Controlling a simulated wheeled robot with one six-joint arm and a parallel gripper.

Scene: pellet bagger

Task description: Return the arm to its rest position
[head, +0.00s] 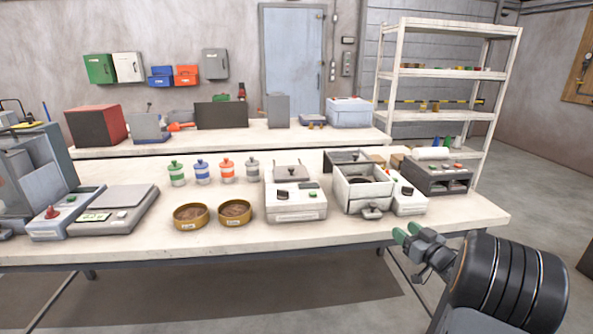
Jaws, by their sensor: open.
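My gripper (407,233) shows at the lower right of the head view, with green fingertips spread apart and nothing between them. It is beyond the front edge of the near table (330,226), close to that edge. My black arm link fills the lower right corner behind it. The gripper appears apart from the objects on the table.
A scale (117,211) stands further left.

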